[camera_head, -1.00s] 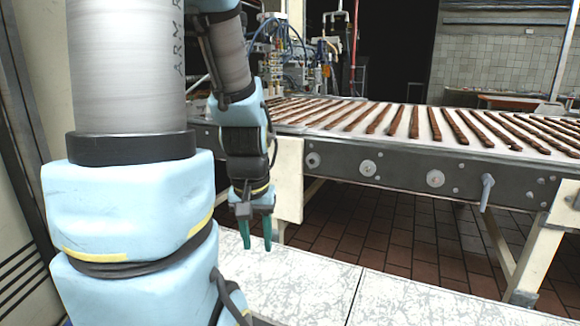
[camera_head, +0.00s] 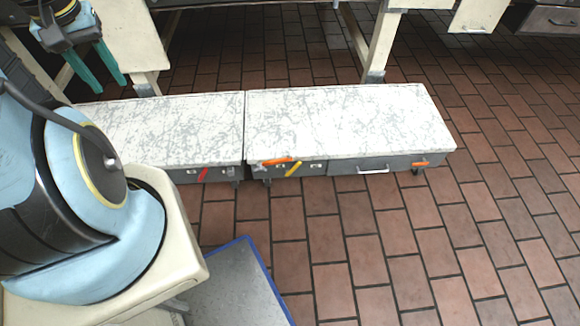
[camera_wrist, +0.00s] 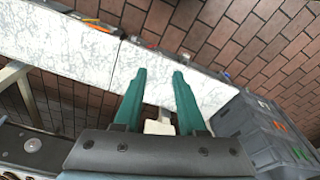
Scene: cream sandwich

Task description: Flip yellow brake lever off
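The yellow brake lever (camera_head: 293,169) is on the front side of the low white-topped bench, just below the top's edge. It slants up to the right. An orange lever (camera_head: 277,161) lies just above and left of it, and a red lever (camera_head: 203,174) is further left on the same side. My gripper (camera_head: 98,68) is at the upper left in the head view, apart from the levers. In the wrist view its two green fingers (camera_wrist: 160,80) are spread, with nothing between the tips.
The bench's marbled top (camera_head: 340,115) is bare. A metal handle (camera_head: 373,170) and another orange piece (camera_head: 420,164) are further right on its front. A blue-edged grey platform (camera_head: 230,288) is at the bottom. The tiled floor (camera_head: 400,240) in front is clear.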

